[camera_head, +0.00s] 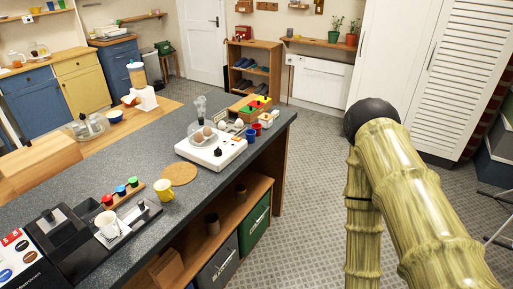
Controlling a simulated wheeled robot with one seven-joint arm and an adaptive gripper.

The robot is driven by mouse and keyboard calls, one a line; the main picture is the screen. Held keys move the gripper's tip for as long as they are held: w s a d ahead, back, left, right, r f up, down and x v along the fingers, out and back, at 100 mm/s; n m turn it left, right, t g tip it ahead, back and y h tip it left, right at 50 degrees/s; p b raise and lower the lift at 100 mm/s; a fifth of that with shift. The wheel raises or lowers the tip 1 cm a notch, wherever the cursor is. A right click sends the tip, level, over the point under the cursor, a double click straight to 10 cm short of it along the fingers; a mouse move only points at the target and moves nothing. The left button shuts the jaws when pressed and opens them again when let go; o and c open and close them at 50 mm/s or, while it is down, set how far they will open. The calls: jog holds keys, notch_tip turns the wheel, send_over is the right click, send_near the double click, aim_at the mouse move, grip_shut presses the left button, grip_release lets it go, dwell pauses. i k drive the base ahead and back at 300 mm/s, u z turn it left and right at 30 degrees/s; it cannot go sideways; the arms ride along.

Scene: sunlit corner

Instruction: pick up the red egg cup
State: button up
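A small red cup (257,129), which looks like the egg cup, stands near the far right end of the dark counter (150,151). A blue cup (250,136) stands right beside it, toward the front. My gripper is not in view. Only my bamboo-patterned arm shows at the right, above the floor and apart from the counter.
A white egg cooker (211,148) with eggs and a clear dome stands left of the cups. The floor (312,180) right of the counter is clear.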

aim_at(257, 130)
jog(key=u, duration=0.25)
jog(key=k, duration=0.25)
jog(key=z, duration=0.75)
jog(key=i, duration=1.3)
jog(key=u, duration=0.9)
